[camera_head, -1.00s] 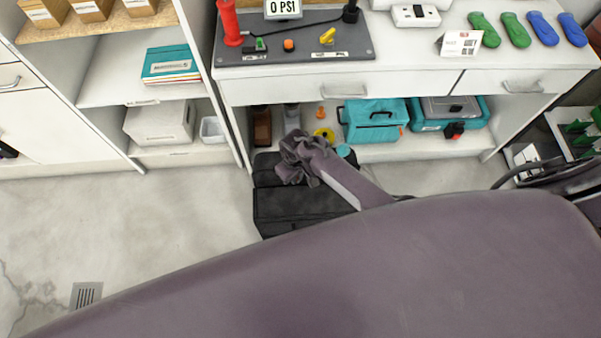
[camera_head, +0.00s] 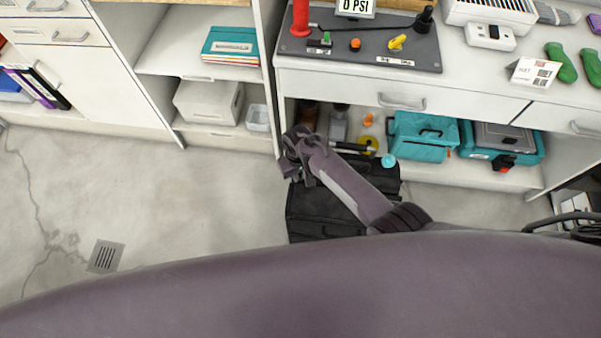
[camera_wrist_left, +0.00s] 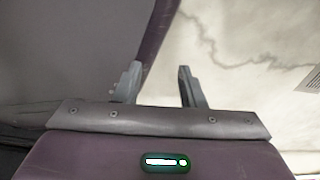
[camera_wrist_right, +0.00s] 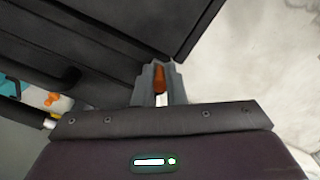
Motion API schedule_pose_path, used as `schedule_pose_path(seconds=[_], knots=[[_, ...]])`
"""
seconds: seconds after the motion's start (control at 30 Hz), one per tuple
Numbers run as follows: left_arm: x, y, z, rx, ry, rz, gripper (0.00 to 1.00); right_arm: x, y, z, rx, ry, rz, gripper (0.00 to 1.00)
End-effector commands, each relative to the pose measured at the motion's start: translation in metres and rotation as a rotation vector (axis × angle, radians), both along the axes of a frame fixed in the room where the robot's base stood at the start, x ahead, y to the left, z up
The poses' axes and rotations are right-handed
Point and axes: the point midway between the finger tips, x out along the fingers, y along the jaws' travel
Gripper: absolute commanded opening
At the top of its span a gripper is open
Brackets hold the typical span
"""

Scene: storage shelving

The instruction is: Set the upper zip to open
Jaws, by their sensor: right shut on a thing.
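A black bag or case (camera_head: 318,218) lies on the floor in front of the desk; it also shows in the right wrist view (camera_wrist_right: 110,30). My right gripper (camera_head: 292,165) is at the bag's left end. In the right wrist view my right gripper (camera_wrist_right: 160,72) is shut on a small orange-brown piece, apparently the zip pull (camera_wrist_right: 159,80), close to the bag's edge. The zip line itself and which zip this is cannot be made out. My left gripper (camera_wrist_left: 156,82) is open and empty, over bare floor and my own body; it is not in the head view.
The desk's lower shelf holds a teal toolbox (camera_head: 422,138) and a teal case (camera_head: 500,145). A white storage box (camera_head: 208,102) stands on shelving at the left. The floor left of the bag is clear, with a drain grate (camera_head: 105,257).

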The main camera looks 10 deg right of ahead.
Motion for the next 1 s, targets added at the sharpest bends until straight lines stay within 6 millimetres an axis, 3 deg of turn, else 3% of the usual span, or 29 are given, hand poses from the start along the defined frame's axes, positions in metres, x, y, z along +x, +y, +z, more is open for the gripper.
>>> schedule_pose_path(seconds=[0.03,0.07,0.2,0.53,0.6,0.7,1.0], knots=[[0.0,0.0,0.0,0.0,0.0,0.0,0.36,0.0,0.006,0.001,0.009,-0.006,0.007,0.0],[0.0,0.0,0.0,0.0,0.0,0.0,0.36,0.0,0.006,0.001,0.009,-0.006,0.007,0.14],[0.0,0.0,0.0,0.0,0.0,0.0,0.36,0.001,0.005,0.001,0.008,-0.006,0.006,0.33],[0.0,0.0,0.002,-0.001,-0.003,0.0,0.36,0.001,0.003,0.005,0.006,-0.005,0.004,0.33],[-0.001,0.0,0.006,-0.001,-0.007,0.0,0.36,0.001,0.003,0.014,0.006,-0.006,0.004,0.33],[-0.023,0.007,0.006,0.006,0.013,-0.003,0.36,0.001,0.003,0.031,0.006,-0.006,0.004,0.33],[-0.02,0.005,0.017,0.003,0.009,-0.004,0.36,0.001,0.004,0.073,0.007,-0.005,0.006,0.33]])
